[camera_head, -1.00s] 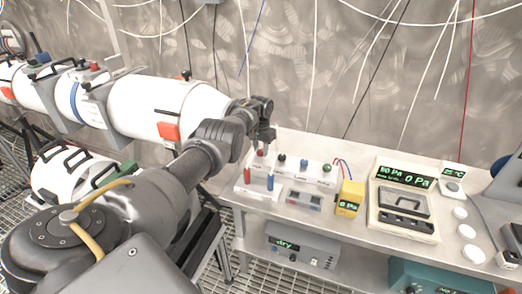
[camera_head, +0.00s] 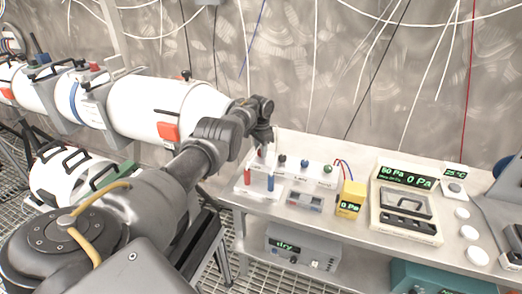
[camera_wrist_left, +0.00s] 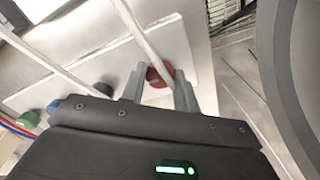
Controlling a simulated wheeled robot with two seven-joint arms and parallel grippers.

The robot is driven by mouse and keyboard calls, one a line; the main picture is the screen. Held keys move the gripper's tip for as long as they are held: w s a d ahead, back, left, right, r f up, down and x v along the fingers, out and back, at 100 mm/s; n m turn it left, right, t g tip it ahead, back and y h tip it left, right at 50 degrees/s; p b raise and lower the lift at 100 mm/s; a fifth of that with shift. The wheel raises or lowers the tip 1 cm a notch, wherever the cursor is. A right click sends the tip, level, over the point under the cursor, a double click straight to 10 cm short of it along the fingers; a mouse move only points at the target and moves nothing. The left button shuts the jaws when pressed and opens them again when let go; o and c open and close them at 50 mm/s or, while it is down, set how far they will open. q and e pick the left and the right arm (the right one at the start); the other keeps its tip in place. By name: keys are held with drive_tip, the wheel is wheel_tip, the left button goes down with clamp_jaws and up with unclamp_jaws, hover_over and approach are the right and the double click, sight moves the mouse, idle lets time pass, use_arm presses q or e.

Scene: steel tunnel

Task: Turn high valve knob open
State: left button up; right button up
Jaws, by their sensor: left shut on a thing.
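A white valve panel (camera_head: 312,173) on the steel table carries a row of small knobs: a red knob (camera_wrist_left: 158,76) at the left end, then a black knob (camera_head: 282,160), a blue knob (camera_head: 304,163) and a green knob (camera_head: 327,169). My left gripper (camera_head: 264,148) reaches down over the panel's left end. In the left wrist view its two fingers (camera_wrist_left: 159,84) are shut on the red knob, one on each side. In the head view the gripper hides much of that knob. The panel's labels are too small to read. My right gripper is out of view.
A red bottle-like post (camera_head: 248,176) and a blue one (camera_head: 270,182) stand in front of the knobs. A yellow meter (camera_head: 350,199) and a pressure gauge unit (camera_head: 405,212) stand to the right. A large white cylinder (camera_head: 150,107) lies behind my left arm. Thin cables hang along the wall.

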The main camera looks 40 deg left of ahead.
use_arm(q)
drive_tip(key=o, duration=1)
drive_tip(key=shift+c, duration=0.2)
drive_tip(key=shift+r, duration=0.4)
wheel_tip(320, 180, up, 10)
drive_tip(key=p, duration=0.2)
